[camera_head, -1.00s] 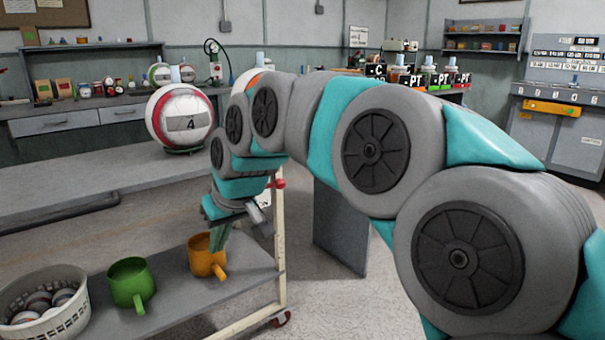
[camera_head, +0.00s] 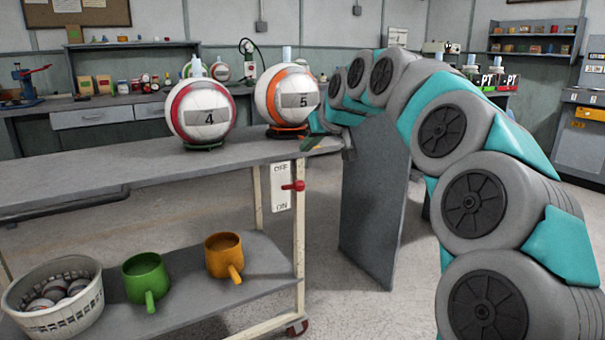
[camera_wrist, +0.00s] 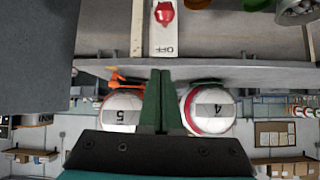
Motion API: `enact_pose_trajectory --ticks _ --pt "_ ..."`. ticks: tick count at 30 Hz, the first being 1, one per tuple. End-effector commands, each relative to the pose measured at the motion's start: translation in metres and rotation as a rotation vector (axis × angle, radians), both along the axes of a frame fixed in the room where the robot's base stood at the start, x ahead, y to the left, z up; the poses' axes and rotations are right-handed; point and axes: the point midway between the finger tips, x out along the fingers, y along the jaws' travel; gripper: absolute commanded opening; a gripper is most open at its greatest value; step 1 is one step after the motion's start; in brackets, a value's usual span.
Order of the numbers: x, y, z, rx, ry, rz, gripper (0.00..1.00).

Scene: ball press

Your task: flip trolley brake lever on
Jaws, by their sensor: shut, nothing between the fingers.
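The brake lever (camera_head: 293,186) has a red knob and sits on a white plate (camera_head: 281,202) at the trolley's right end, below the top shelf. The plate reads OFF above and ON below. The knob is about midway between the words and sticks out to the right. In the wrist view, which is upside down, the red knob (camera_wrist: 164,12) is at the top edge with OFF beneath it; ON is not seen. My gripper (camera_head: 309,144) is at tabletop height, above the lever and apart from it. Its green fingers (camera_wrist: 161,76) are shut and empty.
Balls 4 (camera_head: 202,112) and 5 (camera_head: 288,97) stand on the trolley top (camera_head: 110,176). An orange mug (camera_head: 224,257), a green mug (camera_head: 146,281) and a basket (camera_head: 62,312) are on its lower shelf. A grey panel (camera_head: 374,200) stands right of the trolley; floor shows between.

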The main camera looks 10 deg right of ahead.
Motion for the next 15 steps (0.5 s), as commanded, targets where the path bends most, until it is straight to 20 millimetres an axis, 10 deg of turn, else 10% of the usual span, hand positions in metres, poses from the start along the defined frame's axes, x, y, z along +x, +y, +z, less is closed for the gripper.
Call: enact_pose_trajectory --ticks 15 --pt "0.03 0.009 -0.027 0.0 0.004 0.0 0.0"
